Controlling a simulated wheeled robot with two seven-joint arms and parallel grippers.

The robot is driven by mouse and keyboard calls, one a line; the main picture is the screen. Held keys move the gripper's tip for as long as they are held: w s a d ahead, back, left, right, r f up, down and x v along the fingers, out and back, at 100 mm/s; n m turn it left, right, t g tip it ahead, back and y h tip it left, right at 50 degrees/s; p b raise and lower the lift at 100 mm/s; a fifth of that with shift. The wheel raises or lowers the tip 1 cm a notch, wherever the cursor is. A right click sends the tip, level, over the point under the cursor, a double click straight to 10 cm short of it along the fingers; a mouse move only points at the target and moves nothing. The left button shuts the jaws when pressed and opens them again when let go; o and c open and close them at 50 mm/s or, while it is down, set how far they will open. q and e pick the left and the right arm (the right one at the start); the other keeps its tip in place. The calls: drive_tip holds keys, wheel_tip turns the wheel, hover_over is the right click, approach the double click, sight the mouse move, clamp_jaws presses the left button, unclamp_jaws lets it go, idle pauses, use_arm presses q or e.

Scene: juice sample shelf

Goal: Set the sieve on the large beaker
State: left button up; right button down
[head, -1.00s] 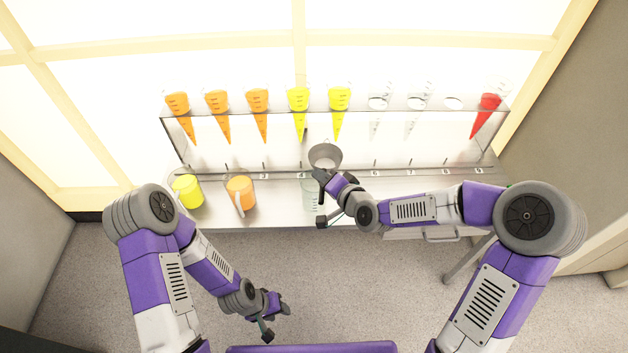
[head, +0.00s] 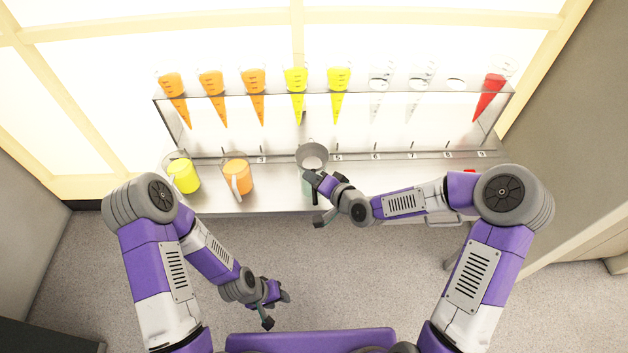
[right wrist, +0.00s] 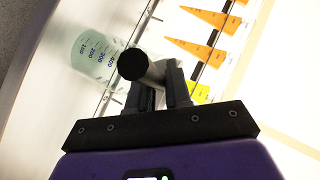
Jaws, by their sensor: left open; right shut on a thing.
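The sieve (head: 312,149) is a grey round cup, seen in the head view at the middle of the steel counter. My right gripper (head: 314,184) is shut on its dark handle, whose round black end (right wrist: 132,64) shows in the right wrist view. The large beaker (head: 306,187) is clear with a greenish tint and stands on the counter, partly hidden beneath the sieve and gripper. The beaker also shows with its marks in the right wrist view (right wrist: 92,54). I cannot tell whether sieve and beaker touch. My left gripper (head: 272,302) is open and empty, low above the floor.
A yellow juice jug (head: 184,177) and an orange juice jug (head: 237,178) stand on the counter at left. A clear rack (head: 430,95) behind holds several cones with orange, yellow or red contents, and some clear ones. The counter right of my right gripper looks mostly clear.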

drive_tip(key=c, duration=1.1)
unclamp_jaws()
drive_tip(key=shift+o, duration=0.2)
drive_tip(key=shift+s+d+r, duration=0.1)
drive_tip(key=p+v, duration=0.3)
drive_tip(key=v, duration=0.9)
drive_tip(key=s+f+n+g+h, duration=0.1)
drive_tip(key=s+f+g+h, duration=0.1)
drive_tip(key=s+f+g, duration=0.3)
drive_tip(key=s+f+n+g+h, duration=0.1)
drive_tip(key=s+f+g, duration=0.4)
drive_tip(key=s+f, duration=0.7)
wheel_tip(320, 180, down, 8)
drive_tip(key=shift+d+r+n+h, duration=0.2)
drive_tip(key=shift+d+n+h, duration=0.1)
drive_tip(key=shift+h, duration=0.3)
